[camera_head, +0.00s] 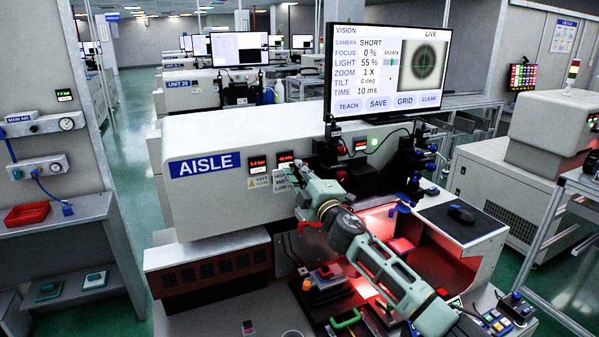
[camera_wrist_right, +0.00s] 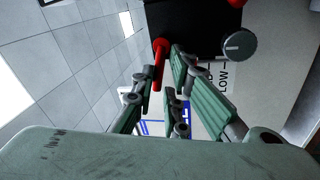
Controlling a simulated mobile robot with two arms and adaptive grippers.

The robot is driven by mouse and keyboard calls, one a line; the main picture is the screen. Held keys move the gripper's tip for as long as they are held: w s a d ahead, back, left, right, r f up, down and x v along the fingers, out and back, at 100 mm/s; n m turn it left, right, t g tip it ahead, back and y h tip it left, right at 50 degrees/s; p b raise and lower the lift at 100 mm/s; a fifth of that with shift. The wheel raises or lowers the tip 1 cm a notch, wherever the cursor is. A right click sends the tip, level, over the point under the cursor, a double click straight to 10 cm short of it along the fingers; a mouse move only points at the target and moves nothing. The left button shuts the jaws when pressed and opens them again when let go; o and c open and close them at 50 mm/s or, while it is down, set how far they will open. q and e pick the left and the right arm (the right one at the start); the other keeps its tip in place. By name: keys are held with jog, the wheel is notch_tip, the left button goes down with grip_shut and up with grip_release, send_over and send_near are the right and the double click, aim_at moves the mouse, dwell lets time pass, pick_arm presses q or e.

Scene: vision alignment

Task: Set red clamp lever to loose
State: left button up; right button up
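A red lever (camera_wrist_right: 156,62) shows in the right wrist view, its rounded end beside a dark unit (camera_wrist_right: 195,22). I take it for the clamp lever. My right gripper (camera_wrist_right: 157,80) has its green fingers spread, with the lever between the fingertips; whether a finger touches it is unclear. In the head view my right gripper (camera_head: 298,174) is up against the front of the AISLE machine (camera_head: 220,205), near its small red displays. The lever cannot be made out there for certain. My left gripper is not in view.
A grey knob (camera_wrist_right: 238,45) and a white LOW label (camera_wrist_right: 224,78) are close to my right fingers. The monitor (camera_head: 388,72) stands above the machine.

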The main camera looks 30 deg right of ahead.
jog(key=o, duration=0.3)
jog(key=shift+o, duration=0.2)
jog(key=shift+s+f, duration=0.1)
jog(key=shift+s, duration=0.05)
jog(key=v, duration=1.1)
jog(key=shift+s, duration=0.45)
jog(key=shift+f, duration=0.1)
